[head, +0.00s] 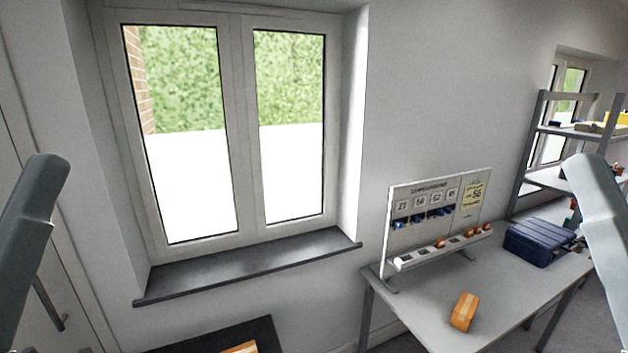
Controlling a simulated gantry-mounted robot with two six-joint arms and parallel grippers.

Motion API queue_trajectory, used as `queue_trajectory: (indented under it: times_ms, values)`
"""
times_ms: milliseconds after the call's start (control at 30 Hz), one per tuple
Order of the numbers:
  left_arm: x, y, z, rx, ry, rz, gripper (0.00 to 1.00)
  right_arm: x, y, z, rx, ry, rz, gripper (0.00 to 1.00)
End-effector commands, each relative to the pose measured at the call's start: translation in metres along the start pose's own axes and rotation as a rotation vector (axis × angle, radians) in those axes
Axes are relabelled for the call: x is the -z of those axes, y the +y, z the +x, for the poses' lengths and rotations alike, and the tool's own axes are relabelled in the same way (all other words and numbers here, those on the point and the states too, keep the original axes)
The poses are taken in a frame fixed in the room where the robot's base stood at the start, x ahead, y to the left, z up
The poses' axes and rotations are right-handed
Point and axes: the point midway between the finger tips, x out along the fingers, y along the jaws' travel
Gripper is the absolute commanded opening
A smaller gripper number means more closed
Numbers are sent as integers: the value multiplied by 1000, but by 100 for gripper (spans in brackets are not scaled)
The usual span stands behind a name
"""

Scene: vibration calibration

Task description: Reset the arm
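My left arm shows as a grey link at the left edge of the head view, and my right arm as a grey link at the right edge. Neither gripper is in view, so I cannot see whether they are open, shut or holding anything. Both visible links are raised and apart from the furniture in the picture. An orange block-like device (465,311) sits on the grey table (418,298) at the lower right. A white panel board (436,222) with numbered labels and small blue and orange items stands at the back of that table.
A dark blue case (538,241) lies on the table's right part. A shelf rack (545,135) stands behind it. A window with a dark sill (245,270) fills the left wall. A dark surface (215,340) with an orange item shows at the bottom edge.

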Motion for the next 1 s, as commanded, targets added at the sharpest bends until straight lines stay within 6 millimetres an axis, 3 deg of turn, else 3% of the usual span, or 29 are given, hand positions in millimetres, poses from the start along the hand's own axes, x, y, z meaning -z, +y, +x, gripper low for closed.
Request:
queue_trajectory:
  times_ms: [33, 100, 300, 1000]
  values:
    - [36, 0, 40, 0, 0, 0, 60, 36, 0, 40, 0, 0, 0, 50]
    - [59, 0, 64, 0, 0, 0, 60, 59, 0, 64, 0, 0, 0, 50]
    - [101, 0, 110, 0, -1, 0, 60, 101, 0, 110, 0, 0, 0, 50]
    - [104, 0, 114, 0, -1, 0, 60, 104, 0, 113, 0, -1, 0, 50]
